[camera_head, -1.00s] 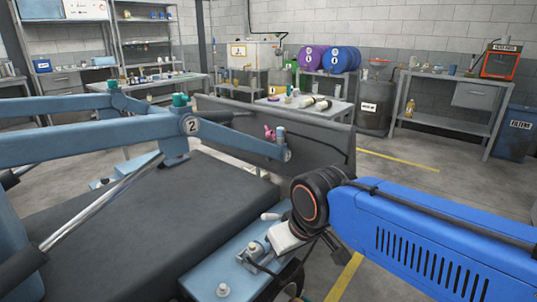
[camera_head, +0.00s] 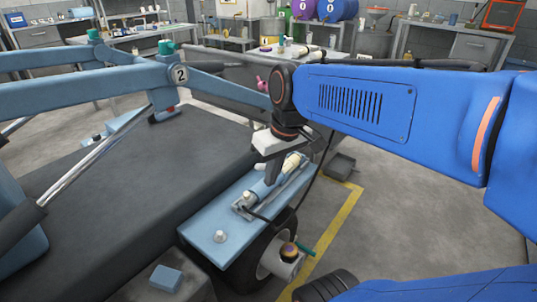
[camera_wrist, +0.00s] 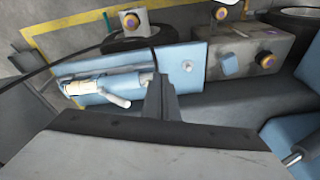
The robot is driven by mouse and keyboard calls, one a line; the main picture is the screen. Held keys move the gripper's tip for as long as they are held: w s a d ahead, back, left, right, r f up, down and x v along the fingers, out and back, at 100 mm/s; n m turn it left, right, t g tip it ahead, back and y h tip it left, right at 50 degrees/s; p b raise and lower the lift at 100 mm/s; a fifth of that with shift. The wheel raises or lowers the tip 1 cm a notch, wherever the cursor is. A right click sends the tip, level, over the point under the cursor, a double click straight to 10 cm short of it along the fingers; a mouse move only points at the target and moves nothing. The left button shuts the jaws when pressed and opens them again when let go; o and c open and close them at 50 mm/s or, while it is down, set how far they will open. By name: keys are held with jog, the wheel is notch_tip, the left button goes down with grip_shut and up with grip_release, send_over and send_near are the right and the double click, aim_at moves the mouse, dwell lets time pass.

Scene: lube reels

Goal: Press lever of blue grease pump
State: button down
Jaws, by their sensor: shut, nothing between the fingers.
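The grease pump (camera_head: 258,190) lies along the light-blue fender (camera_head: 208,237) of the machine, with a blue barrel and a cream end part. In the wrist view the pump (camera_wrist: 88,86) lies left of the fingers, and its pale lever (camera_wrist: 118,100) sticks out toward the lower right. My gripper (camera_head: 270,180) points down just above the pump in the head view and partly covers it. In the wrist view the fingers of my gripper (camera_wrist: 162,80) are together and empty, right of the lever. I cannot tell whether they touch the pump.
A wheel (camera_head: 262,262) sits under the fender. A dark flat deck (camera_head: 130,180) and blue lift arms (camera_head: 70,133) fill the left. A black hose (camera_head: 315,185) runs beside the pump. Open floor with a yellow line (camera_head: 340,230) lies to the right.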

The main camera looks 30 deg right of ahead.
jog(key=w+d+r+n+g+y, duration=0.2)
jog(key=w+d+y, duration=0.4)
jog(key=w+d, duration=1.2)
jog(key=shift+w+d+n+g, duration=0.15)
jog(key=shift+d+n+g, duration=0.25)
jog(key=shift+d, duration=0.05)
jog(key=x, duration=1.4)
jog(key=shift+a+r, duration=0.2)
jog(key=shift+a, duration=0.05)
